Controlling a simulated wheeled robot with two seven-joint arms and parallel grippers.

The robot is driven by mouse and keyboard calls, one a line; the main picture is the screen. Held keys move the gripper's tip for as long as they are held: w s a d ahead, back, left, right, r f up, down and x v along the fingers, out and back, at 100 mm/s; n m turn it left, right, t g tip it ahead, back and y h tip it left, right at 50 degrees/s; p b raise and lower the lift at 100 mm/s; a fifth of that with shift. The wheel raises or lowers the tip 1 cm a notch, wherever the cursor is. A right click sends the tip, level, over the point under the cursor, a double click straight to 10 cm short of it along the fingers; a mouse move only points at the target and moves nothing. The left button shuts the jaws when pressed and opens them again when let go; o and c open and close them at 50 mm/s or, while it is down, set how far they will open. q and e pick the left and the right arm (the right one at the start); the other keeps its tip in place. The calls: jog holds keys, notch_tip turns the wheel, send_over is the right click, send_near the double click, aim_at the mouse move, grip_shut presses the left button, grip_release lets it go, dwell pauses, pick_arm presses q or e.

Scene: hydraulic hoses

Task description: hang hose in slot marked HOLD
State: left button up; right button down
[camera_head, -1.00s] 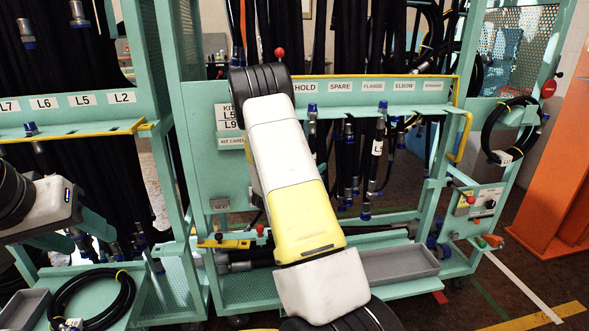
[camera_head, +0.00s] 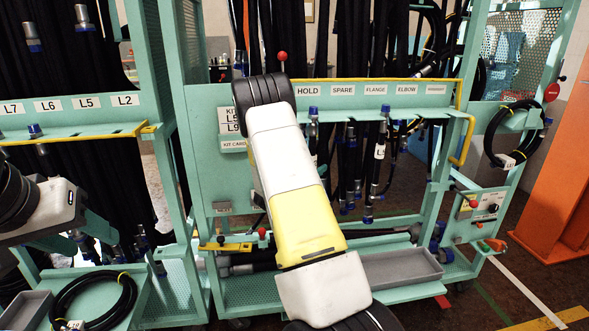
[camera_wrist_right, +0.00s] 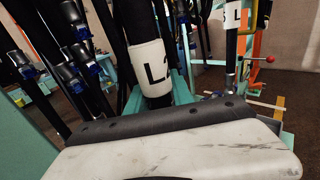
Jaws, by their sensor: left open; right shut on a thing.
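The HOLD label (camera_head: 308,91) is at the left end of the rail on the middle rack. Below it is a blue-capped hose end (camera_head: 313,112); I cannot tell whether it sits in the slot. My right arm covers the area left of it and hides my right gripper in the head view. In the right wrist view my right gripper (camera_wrist_right: 160,103) is shut on a black hose with a white label (camera_wrist_right: 152,62) reading L and a partly turned-away character. The hose stands roughly upright. My left gripper (camera_head: 92,238) is open and empty at the left, before the left rack.
SPARE (camera_head: 342,90), FLANGE (camera_head: 376,90) and ELBOW (camera_head: 406,90) labels continue along the rail, with several hoses hanging below. A grey tray (camera_head: 400,268) lies on the lower shelf. Coiled hoses are at lower left (camera_head: 95,300) and right (camera_head: 513,130).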

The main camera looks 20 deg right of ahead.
jog(key=c, duration=1)
grip_release()
jog(key=shift+c, duration=0.2)
jog(key=shift+a, duration=0.15)
jog(key=v, duration=0.7)
jog(key=shift+s+a, duration=0.2)
jog(key=shift+s, duration=0.05)
